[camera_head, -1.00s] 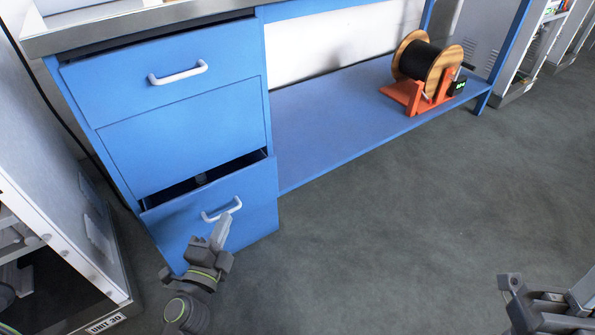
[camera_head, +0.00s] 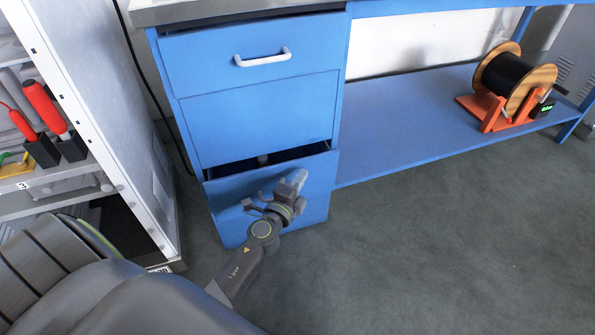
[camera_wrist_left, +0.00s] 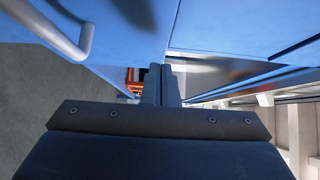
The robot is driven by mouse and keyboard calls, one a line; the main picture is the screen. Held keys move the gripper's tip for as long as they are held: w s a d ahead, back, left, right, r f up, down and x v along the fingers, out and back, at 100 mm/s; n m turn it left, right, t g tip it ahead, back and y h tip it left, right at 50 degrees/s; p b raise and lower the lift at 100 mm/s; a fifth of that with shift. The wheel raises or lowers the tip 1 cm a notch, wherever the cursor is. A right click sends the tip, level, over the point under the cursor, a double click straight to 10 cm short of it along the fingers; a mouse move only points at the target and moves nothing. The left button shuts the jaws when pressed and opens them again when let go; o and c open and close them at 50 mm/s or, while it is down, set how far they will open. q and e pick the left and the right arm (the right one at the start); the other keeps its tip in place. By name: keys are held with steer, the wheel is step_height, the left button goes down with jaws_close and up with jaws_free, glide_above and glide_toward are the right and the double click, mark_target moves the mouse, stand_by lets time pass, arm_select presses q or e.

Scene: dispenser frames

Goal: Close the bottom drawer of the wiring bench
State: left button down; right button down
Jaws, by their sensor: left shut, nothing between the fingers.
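The wiring bench's blue bottom drawer (camera_head: 228,195) stands partly open in the head view, with a dark gap (camera_head: 265,161) above its front. My left gripper (camera_head: 297,180) is in front of the drawer's right half, shut and empty. In the head view, the gripper and wrist cover much of the drawer front and its handle. In the left wrist view, the shut fingers (camera_wrist_left: 162,84) point toward blue panels, and a pale bar handle (camera_wrist_left: 62,32) shows at upper left. I cannot tell whether the fingertips touch the drawer. My right gripper is out of view.
The top drawer (camera_head: 205,60) is nearly flush. A cable reel on an orange stand (camera_head: 493,110) sits on the bench's low blue shelf (camera_head: 400,115). A grey cabinet with red-handled tools (camera_head: 42,103) stands close on the left. The floor (camera_head: 430,240) at right is clear.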

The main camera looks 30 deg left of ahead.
mark_target(288, 165)
arm_select(q)
steer(key=shift+w+a, duration=0.75)
steer(key=shift+a, duration=0.2)
steer(key=w+a+b, duration=0.1)
steer(key=w+a, duration=0.1)
steer(key=a, duration=0.1)
steer(key=shift+w+a, duration=0.1)
steer(key=shift+w, duration=0.3)
steer(key=shift+w+a+r, duration=0.15)
steer(key=shift+a+r, duration=0.05)
steer(key=shift+r, duration=0.05)
